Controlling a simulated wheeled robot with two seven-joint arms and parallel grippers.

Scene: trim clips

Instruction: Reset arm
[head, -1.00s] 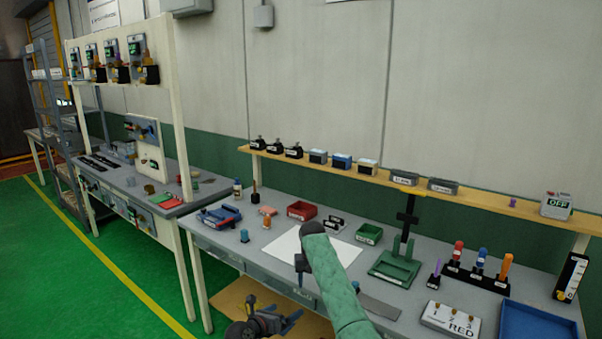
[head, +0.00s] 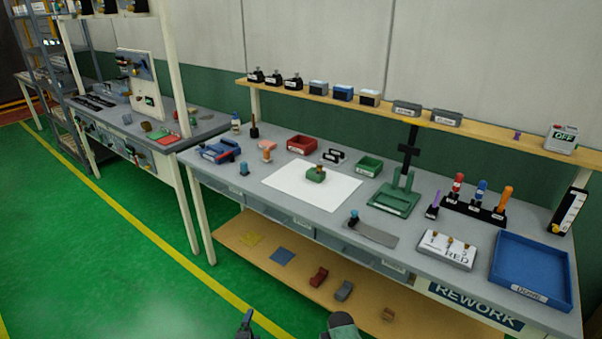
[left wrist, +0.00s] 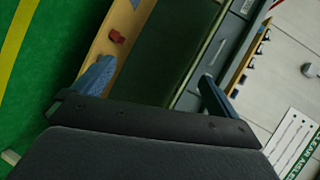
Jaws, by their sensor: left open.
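My left gripper (head: 247,323) shows only in part at the bottom edge of the head view, low in front of the workbench (head: 400,262) and apart from it. In the left wrist view its two bluish fingers (left wrist: 156,88) stand well apart with nothing between them, so it is open and empty. A rounded green-grey part of my own arm also shows at the bottom edge of the head view. A green clip-like piece (head: 315,176) with a brownish top lies on the white sheet (head: 284,190) on the bench. My right gripper is not in view.
The lower wooden shelf (head: 310,268) holds several small pieces. A blue tray (head: 535,262), a REWORK sign, a green stand (head: 396,196) and red and green bins occupy the bench. A raised shelf (head: 380,104) runs behind. Green floor at left is clear.

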